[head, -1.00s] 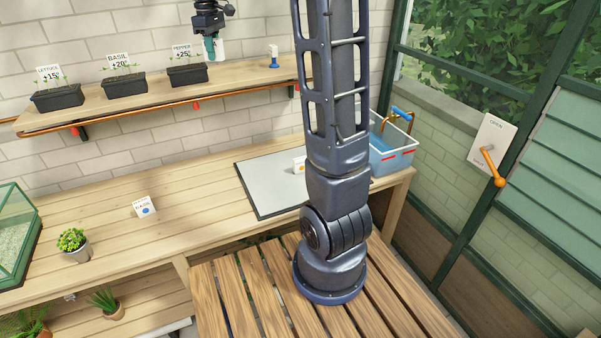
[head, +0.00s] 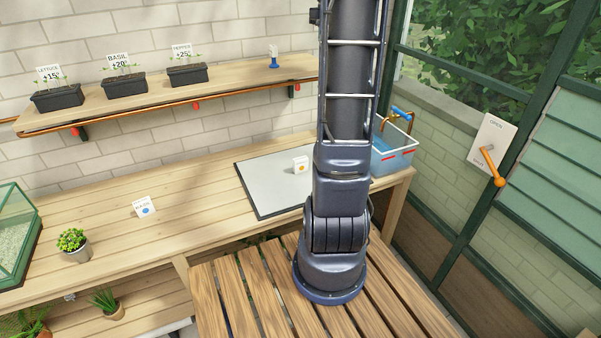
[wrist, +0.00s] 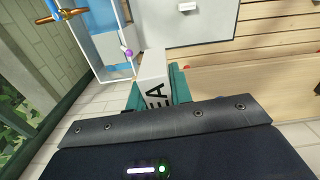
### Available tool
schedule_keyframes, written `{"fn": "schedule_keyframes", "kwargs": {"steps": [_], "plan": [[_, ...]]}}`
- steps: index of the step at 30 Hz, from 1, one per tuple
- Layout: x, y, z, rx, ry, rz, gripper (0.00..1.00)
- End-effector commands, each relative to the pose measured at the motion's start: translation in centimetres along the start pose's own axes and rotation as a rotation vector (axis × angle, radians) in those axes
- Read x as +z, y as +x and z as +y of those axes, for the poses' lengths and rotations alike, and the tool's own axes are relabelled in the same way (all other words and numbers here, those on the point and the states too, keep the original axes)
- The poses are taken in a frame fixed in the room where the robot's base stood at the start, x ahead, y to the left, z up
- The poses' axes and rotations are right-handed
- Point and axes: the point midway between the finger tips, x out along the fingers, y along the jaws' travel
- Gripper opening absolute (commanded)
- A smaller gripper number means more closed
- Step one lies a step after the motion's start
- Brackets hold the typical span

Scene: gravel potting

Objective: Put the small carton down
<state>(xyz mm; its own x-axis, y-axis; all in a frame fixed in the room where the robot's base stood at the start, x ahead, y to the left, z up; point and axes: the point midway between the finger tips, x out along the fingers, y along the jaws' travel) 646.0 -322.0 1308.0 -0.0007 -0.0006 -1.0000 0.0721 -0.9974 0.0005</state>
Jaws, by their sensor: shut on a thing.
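The small carton (wrist: 154,70) is white with large black letters, of which "EA" shows. It is held between the two teal fingers of my gripper (wrist: 157,88) in the wrist view. The gripper is shut on it, above the right end of the bench, between the blue-and-white tub and the grey mat. The carton's far end overlaps the mat's edge in the picture; I cannot tell its height. The carton and gripper are outside the head view.
The grey mat (head: 268,191) carries a white block with an orange dot (head: 301,166). The tub (head: 394,160) with a brass tap stands at the bench's right end. A white blue-dotted card (head: 144,208) and potted plant (head: 74,244) stand left. The bench between is clear.

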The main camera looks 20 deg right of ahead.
Motion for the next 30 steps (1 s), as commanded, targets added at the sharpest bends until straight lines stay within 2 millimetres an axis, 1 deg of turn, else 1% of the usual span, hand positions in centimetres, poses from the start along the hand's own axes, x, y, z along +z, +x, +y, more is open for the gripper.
{"fn": "schedule_keyframes", "kwargs": {"steps": [1,5,11,14,17,18,20,21,23,24,27,30], "plan": [[0.6,0.0,1.0,0.0,0.024,0.0,0.0],[2.0,0.0,2.9,-0.001,0.076,0.001,0.0],[1.9,4.4,2.7,-0.003,0.074,-0.003,0.0],[1.9,7.1,2.7,-0.004,0.073,-0.005,0.0],[1.9,10.5,2.7,-0.004,0.074,-0.005,0.0],[2.0,12.1,2.7,-0.005,0.074,-0.006,0.0],[1.9,14.5,2.7,-0.004,0.074,-0.006,0.0],[1.9,16.2,2.7,-0.005,0.073,-0.006,0.0],[1.9,18.4,2.6,-0.004,0.073,-0.005,0.0],[1.9,19.9,2.6,-0.005,0.073,-0.006,0.0],[1.9,22.8,2.7,-0.004,0.073,-0.004,0.0],[1.9,24.7,2.7,-0.002,0.073,-0.001,0.0]]}}
